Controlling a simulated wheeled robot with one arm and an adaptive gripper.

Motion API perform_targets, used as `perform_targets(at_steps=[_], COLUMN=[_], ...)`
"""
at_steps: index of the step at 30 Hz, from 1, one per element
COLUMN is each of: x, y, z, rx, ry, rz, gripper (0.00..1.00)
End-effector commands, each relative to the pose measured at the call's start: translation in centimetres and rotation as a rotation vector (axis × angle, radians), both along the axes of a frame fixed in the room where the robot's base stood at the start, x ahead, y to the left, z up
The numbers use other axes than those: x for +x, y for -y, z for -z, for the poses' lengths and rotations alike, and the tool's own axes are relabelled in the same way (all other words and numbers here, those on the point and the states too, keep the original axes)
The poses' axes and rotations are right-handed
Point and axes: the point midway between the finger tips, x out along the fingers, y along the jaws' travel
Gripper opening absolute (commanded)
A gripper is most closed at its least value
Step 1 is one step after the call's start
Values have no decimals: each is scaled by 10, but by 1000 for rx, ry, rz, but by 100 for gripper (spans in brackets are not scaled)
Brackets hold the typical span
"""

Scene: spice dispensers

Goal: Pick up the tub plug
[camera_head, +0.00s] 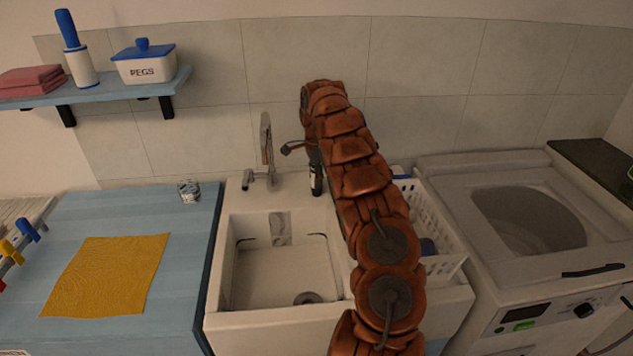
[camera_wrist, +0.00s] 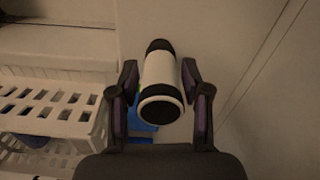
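In the wrist view a white cylinder with black ends (camera_wrist: 160,78) sits between the two dark fingers of my gripper (camera_wrist: 160,82). It is the likeliest tub plug, but its shape does not make that certain. The fingers stand wide apart, close along both its sides; whether both press on it I cannot tell. In the head view my gripper (camera_head: 316,182) points down at the back ledge of the sink, right of the tap, mostly hidden by my arm. A dark round drain or plug (camera_head: 307,297) lies on the sink floor.
The sink (camera_head: 262,275) has a tall tap (camera_head: 266,150) at the back. A white slotted basket (camera_head: 437,235) stands right of my arm, close to my gripper; it also shows in the wrist view (camera_wrist: 55,118). A washing machine (camera_head: 455,215) is further right. A blue counter (camera_head: 190,235) with a yellow cloth (camera_head: 108,275) is left.

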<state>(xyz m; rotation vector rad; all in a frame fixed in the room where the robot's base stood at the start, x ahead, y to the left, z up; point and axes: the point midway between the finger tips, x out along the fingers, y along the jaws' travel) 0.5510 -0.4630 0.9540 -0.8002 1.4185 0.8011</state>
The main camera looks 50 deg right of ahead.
Motion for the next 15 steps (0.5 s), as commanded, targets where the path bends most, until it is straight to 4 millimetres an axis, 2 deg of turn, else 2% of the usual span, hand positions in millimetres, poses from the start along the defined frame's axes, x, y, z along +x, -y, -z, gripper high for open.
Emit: perform_targets(at_steps=[2,12,15], x=[0,0,0], y=[0,0,0], z=[0,0,0], rx=[0,0,0], ry=[0,0,0], rz=[0,0,0], gripper=[36,1,0])
